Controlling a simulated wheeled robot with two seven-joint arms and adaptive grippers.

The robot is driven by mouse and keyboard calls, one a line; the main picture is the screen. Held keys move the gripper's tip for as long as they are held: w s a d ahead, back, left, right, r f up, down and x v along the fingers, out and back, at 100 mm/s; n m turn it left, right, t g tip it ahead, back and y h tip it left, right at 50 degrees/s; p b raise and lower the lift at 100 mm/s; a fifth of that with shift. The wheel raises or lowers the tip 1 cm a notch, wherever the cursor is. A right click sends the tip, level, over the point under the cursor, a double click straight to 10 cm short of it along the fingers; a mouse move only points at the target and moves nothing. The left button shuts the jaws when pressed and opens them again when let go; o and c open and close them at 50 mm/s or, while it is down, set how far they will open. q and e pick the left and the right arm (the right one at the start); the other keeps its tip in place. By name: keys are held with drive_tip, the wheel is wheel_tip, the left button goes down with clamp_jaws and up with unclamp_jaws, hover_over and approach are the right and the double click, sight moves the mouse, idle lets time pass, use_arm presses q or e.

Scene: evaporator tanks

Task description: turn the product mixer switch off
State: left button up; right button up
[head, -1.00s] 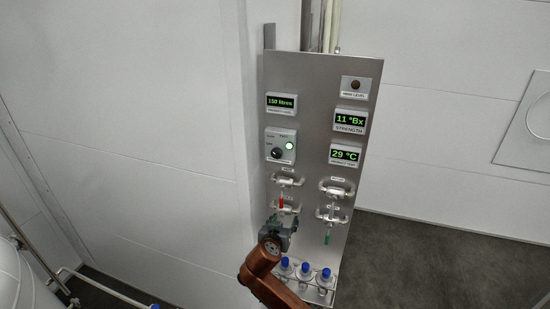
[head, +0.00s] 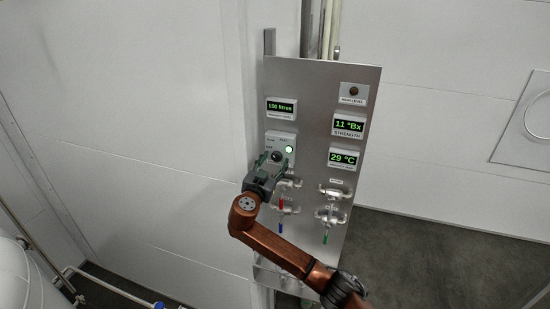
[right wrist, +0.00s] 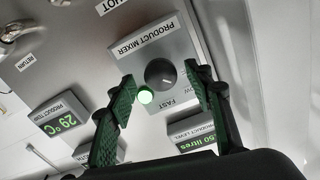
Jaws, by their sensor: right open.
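In the head view the knob (head: 277,157) and the lit lamp (head: 289,149) sit on the left side of the steel panel (head: 315,110). My right gripper (head: 271,159) is at the knob from below. In the right wrist view its green-padded fingers (right wrist: 160,88) are open on either side of the knob, with gaps between. My left gripper is not in view.
Displays show 150 litres (head: 281,107), 11 °Bx (head: 348,125) and 29 °C (head: 342,157). A dark high-level lamp (head: 354,91) is at the top right. Valves with pipes (head: 333,191) stick out below the displays. White walls surround the panel.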

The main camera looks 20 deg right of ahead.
drive_tip(key=shift+w+d, duration=0.1)
drive_tip(key=shift+w, duration=0.2)
drive_tip(key=shift+c, duration=0.7)
drive_tip(key=c, duration=1)
drive_tip(key=n+b, duration=0.1)
drive_tip(key=b, duration=0.3)
drive_tip(key=shift+f+n, duration=0.3)
drive_tip(key=shift+f, duration=0.1)
drive_tip(key=shift+n+b, duration=0.3)
drive_tip(key=shift+b, duration=0.3)
drive_tip(key=shift+r+n+b, duration=0.15)
drive_tip(key=shift+n+b, duration=0.2)
drive_tip(key=shift+n, duration=0.45)
drive_tip(key=n, duration=0.4)
drive_tip(key=shift+s+r+n, duration=0.1)
drive_tip(key=shift+r+n, duration=0.05)
drive_tip(key=shift+n, duration=0.55)
